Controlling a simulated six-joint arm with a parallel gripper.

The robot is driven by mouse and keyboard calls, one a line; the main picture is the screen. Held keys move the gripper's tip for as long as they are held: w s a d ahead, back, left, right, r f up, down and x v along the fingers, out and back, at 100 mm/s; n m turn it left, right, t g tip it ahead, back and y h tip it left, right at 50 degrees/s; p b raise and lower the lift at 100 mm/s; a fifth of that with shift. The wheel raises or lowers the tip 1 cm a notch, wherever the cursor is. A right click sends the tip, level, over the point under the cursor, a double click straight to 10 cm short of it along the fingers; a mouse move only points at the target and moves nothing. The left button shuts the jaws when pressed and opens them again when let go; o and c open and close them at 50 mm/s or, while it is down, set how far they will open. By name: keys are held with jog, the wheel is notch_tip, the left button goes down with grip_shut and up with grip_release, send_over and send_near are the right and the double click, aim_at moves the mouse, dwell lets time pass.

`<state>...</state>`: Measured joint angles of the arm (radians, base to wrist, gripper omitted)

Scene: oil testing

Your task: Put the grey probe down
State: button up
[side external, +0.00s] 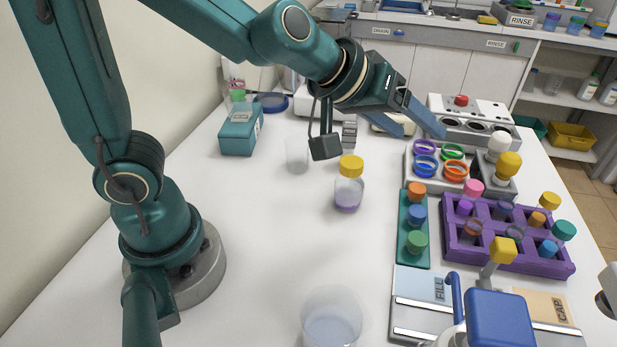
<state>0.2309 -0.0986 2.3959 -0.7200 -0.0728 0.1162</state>
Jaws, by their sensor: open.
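My gripper (420,133) is open, with its two blue fingers spread and pointing down to the right. It is at the back of the white table, just left of the grey unit with round wells (475,134). Nothing shows between the fingers. No other thing is clearly recognisable as the grey probe.
A yellow-capped jar (348,190) stands mid-table, with a clear beaker (297,154) behind it. A ring tray (408,172), green rack (404,252) and purple rack (452,248) fill the right side. A large beaker (331,322) stands in front. The centre-left table is clear.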

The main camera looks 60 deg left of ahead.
jog(key=s+m+g+h, duration=0.1)
jog(key=s+m, duration=0.2)
jog(key=s, duration=0.4)
jog(key=shift+r+g, duration=0.3)
jog(key=shift+r, duration=0.15)
jog(key=shift+o, duration=0.4)
jog(key=s+a+f+m+g+y, duration=0.1)
jog(key=s+a+f+g+y, duration=0.1)
jog(key=s+a, duration=0.4)
jog(key=s+f+g, duration=0.1)
jog(key=s, duration=0.3)
jog(key=shift+s+m+y, duration=0.25)
jog(key=shift+m+y, duration=0.05)
jog(key=shift+y, duration=0.1)
